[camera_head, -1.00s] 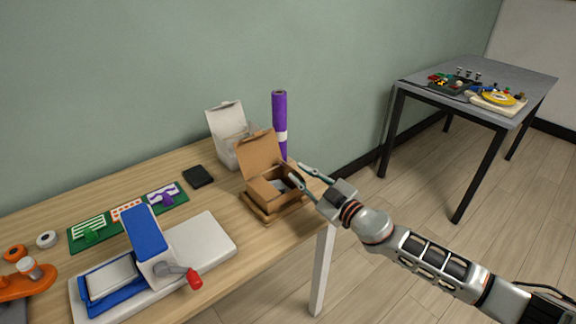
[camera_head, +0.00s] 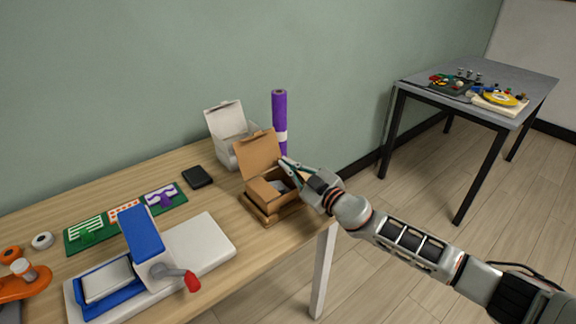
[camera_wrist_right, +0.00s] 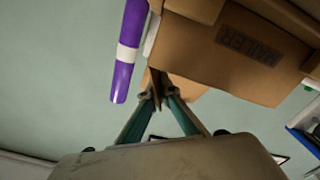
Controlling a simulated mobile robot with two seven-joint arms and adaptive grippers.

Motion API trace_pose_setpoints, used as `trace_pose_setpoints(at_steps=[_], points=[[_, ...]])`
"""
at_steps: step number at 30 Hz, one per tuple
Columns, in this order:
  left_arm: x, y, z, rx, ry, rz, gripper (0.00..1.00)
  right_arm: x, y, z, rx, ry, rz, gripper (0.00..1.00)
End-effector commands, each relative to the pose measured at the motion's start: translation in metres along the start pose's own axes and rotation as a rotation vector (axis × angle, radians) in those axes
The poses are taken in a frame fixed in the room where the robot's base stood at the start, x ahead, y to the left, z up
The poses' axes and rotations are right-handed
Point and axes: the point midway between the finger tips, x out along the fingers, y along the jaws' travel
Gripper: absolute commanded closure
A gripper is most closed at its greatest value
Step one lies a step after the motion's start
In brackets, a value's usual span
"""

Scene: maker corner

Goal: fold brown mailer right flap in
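The brown mailer (camera_head: 269,193) is a small cardboard box on a wooden base near the table's right end. Its back lid (camera_head: 258,152) stands up, and its top is open with something grey inside. The wrist view shows its brown wall (camera_wrist_right: 235,65), printed MAILER. My right gripper (camera_head: 284,162) reaches in from the right over the mailer's right side. In the wrist view its fingertips (camera_wrist_right: 159,94) are close together with a thin brown strip, seemingly the right flap, between them. The flap is mostly hidden behind the fingers. My left gripper is not in view.
A purple roll (camera_head: 279,120) and an open white box (camera_head: 228,135) stand just behind the mailer. A black block (camera_head: 197,177), a green board (camera_head: 80,240) and a blue-and-white press (camera_head: 143,232) lie left. A grey table (camera_head: 430,78) stands far right.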

Motion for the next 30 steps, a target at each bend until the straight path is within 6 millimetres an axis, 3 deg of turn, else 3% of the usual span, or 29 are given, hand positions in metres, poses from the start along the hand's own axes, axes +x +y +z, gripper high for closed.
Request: trace_pose_setpoints(at_steps=[7,21,30], points=[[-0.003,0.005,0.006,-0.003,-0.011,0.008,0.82,0.000,-0.003,0.001,-0.047,0.000,0.000,1.00],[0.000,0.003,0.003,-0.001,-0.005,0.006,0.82,0.000,-0.016,0.003,-0.334,0.001,0.000,1.00],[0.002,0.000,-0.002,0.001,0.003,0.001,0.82,0.000,-0.018,0.003,-0.373,0.001,0.000,1.00]])
